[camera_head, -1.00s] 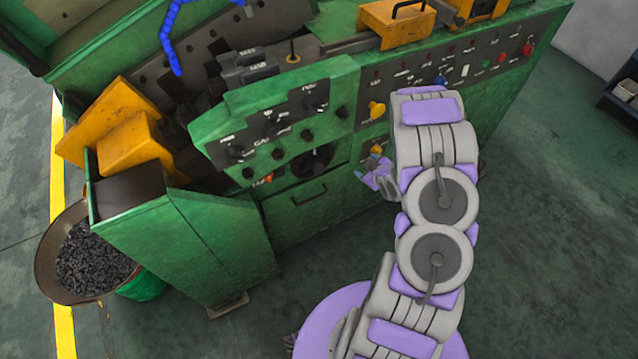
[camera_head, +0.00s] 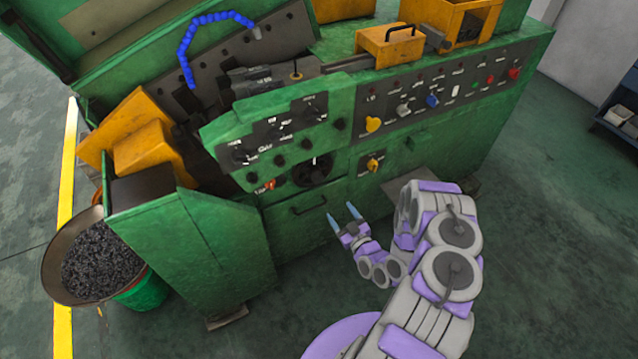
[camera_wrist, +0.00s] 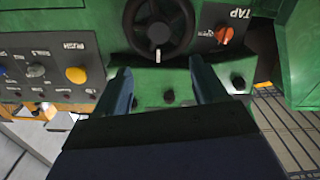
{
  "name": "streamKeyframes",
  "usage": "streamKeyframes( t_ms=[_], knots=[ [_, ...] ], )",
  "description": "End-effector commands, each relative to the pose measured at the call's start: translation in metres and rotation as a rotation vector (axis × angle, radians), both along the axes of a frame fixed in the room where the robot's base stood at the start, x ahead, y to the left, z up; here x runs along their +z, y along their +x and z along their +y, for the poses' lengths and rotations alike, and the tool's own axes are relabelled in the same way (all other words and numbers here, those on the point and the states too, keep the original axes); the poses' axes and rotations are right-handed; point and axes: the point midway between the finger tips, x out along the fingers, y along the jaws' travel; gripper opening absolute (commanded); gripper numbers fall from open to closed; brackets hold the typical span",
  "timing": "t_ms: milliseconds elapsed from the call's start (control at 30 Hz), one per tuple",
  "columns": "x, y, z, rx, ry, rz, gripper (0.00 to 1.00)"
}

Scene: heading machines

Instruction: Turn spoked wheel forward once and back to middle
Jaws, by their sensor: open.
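The black spoked wheel (camera_head: 313,171) is on the green machine's front, under the sloped knob panel. In the wrist view the wheel (camera_wrist: 158,28) is at the top centre, with a pale handle at its lower rim. My gripper (camera_head: 342,216) is open and empty, below and a little right of the wheel in the head view, in front of the lower cabinet. In the wrist view its two fingers (camera_wrist: 162,85) stand apart, with the wheel beyond and between them. The fingers appear clear of the wheel.
An orange-red knob (camera_wrist: 224,36) sits beside the wheel. A yellow button (camera_head: 373,124) and a yellow switch (camera_head: 374,163) are to its right in the head view. A drawer handle (camera_head: 308,206) is below. A bin of dark chips (camera_head: 100,258) stands at left.

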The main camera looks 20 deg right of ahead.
Motion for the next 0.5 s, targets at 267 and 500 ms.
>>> streamKeyframes(
  t_ms=[267,500],
  knots=[
    [0.001,0.042,0.004,0.005,-0.003,0.001,0.71],
    [0.001,0.088,0.006,0.005,-0.005,0.0,0.71]
  ],
)
